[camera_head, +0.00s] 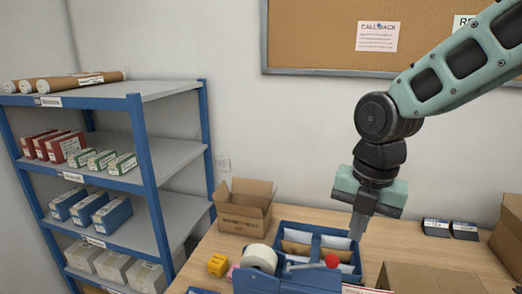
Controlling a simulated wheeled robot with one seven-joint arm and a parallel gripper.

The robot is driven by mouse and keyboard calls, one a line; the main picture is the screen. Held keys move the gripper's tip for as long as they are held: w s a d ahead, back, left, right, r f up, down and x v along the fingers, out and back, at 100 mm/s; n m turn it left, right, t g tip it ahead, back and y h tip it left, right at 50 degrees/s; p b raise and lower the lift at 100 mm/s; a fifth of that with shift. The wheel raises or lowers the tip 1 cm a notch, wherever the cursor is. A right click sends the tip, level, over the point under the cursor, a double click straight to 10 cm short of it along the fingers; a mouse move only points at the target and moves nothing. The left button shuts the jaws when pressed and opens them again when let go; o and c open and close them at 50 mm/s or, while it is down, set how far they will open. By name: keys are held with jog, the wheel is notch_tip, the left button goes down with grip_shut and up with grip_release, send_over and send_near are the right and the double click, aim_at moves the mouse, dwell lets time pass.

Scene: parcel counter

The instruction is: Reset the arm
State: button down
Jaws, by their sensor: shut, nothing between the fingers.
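My gripper (357,226) hangs from the green and black arm, pointing down. Its fingers are together with nothing between them. It is in front of the right end of a blue divided tray (283,232) in the picture, above the wooden counter (405,240). How far above the tray it is I cannot tell.
An open cardboard box (243,208) stands left of the tray. A blue tape dispenser (258,270) and a yellow item (217,265) are at the front. A carton (425,278) lies front right, with another box (509,235) at the right edge. Blue shelving (150,170) stands left.

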jog(key=s+a+f+m+b, duration=0.2)
jog(key=s+f+m+b, duration=0.3)
jog(key=m, duration=0.6)
jog(key=s+a+f+m+b, duration=0.3)
jog(key=s+f+m+b, duration=0.2)
jog(key=s+f+m, duration=0.5)
jog(key=shift+s+a+m+g+b, duration=0.2)
jog(key=shift+s+m+g+b, duration=0.15)
jog(key=shift+s, duration=0.8)
